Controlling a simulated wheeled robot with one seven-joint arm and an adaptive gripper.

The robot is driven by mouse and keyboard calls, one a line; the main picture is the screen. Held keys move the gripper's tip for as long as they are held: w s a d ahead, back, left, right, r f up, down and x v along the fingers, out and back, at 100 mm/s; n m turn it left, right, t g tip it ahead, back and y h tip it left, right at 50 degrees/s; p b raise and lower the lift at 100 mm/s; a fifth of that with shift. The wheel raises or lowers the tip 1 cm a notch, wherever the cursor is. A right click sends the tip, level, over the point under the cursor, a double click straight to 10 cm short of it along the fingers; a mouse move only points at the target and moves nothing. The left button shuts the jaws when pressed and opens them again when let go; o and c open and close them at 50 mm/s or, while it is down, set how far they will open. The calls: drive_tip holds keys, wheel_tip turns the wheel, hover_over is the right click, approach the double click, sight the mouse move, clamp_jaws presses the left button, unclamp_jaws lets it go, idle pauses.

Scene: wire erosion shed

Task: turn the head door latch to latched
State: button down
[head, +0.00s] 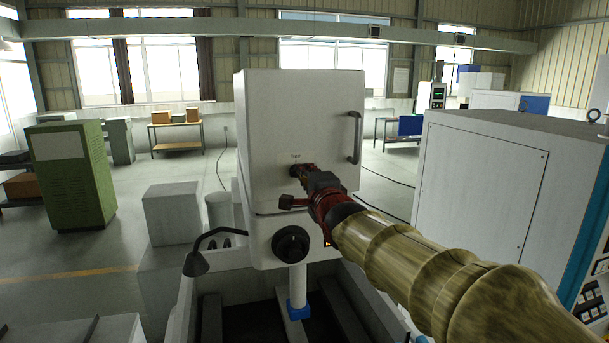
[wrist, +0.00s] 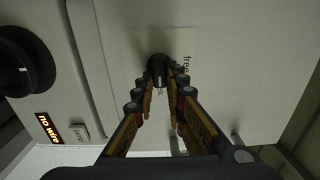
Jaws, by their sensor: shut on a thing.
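The head door latch (wrist: 157,68) is a small dark knob on the pale door of the machine head (head: 262,105). In the wrist view my gripper (wrist: 159,84) has its two fingers on either side of the latch, shut on it. A label reading "free" is beside the latch in the wrist view and above it in the head view. Other lettering near the fingertips is mostly hidden, so I cannot tell the latch's exact angle. In the head view my gripper (head: 304,172) reaches the door from the lower right and covers most of the latch.
The door has a grey bar handle (head: 355,137) at its right. A black round knob (head: 291,243) and a small lit display (wrist: 47,128) sit below the door. A black lamp (head: 197,262) stands at left. A large white cabinet (head: 485,180) is close at right.

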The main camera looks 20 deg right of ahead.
idle(0.4)
drive_tip(key=c, duration=1.8)
unclamp_jaws()
drive_tip(key=s, duration=1.2)
